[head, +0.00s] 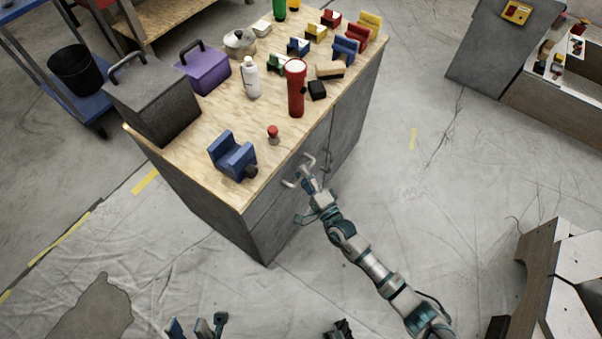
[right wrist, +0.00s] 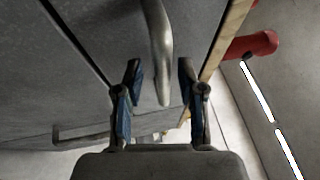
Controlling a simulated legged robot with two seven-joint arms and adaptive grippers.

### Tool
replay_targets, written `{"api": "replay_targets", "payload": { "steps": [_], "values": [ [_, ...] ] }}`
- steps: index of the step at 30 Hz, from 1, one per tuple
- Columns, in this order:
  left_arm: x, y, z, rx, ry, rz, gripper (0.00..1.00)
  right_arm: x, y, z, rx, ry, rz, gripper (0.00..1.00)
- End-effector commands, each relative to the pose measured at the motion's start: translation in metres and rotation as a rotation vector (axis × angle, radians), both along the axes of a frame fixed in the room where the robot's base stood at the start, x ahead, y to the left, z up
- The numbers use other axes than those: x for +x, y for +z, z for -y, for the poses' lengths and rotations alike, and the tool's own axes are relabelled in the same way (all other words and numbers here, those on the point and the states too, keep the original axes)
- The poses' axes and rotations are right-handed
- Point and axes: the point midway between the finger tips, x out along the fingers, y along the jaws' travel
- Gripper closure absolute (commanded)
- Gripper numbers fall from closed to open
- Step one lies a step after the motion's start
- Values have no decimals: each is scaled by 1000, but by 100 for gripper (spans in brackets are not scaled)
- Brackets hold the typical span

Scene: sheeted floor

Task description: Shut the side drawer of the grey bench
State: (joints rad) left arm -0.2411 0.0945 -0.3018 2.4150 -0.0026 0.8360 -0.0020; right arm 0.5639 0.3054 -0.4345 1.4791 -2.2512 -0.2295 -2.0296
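The grey bench (head: 190,200) has a wooden top, and its side with handles faces my right arm. A metal bar handle (head: 306,162) is on the upper part of that side; it also shows in the right wrist view (right wrist: 157,45). I cannot tell how far the drawer front (head: 268,208) stands out. My right gripper (head: 300,188) is at the handle. In the right wrist view its two blue-padded fingers (right wrist: 157,92) are apart, with the handle's bar between or just beyond them. My left gripper (head: 197,326) is at the bottom edge, partly cut off, its fingers apart.
A second handle (head: 327,168) is beside the first.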

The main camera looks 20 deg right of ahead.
Motion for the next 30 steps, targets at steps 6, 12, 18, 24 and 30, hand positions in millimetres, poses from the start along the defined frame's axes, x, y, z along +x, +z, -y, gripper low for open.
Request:
{"api": "replay_targets", "payload": {
  "steps": [6, 12, 18, 24, 30],
  "values": [
    [0, 1, -1, -4, 1, 2, 61, -43, -11, 9, -4, 1, -5, 61],
    [0, 1, -2, -5, 1, 3, 61, -82, -18, 17, -6, 3, -5, 61],
    [0, 1, -1, -5, 1, 3, 61, -103, -22, 22, -6, 3, -5, 61],
    [0, 1, -1, -5, 1, 3, 61, -106, -22, 23, -5, 3, -4, 61],
    [2, 0, 0, -5, 2, 0, 61, -105, -22, 23, -5, 3, -4, 61]
  ]
}}
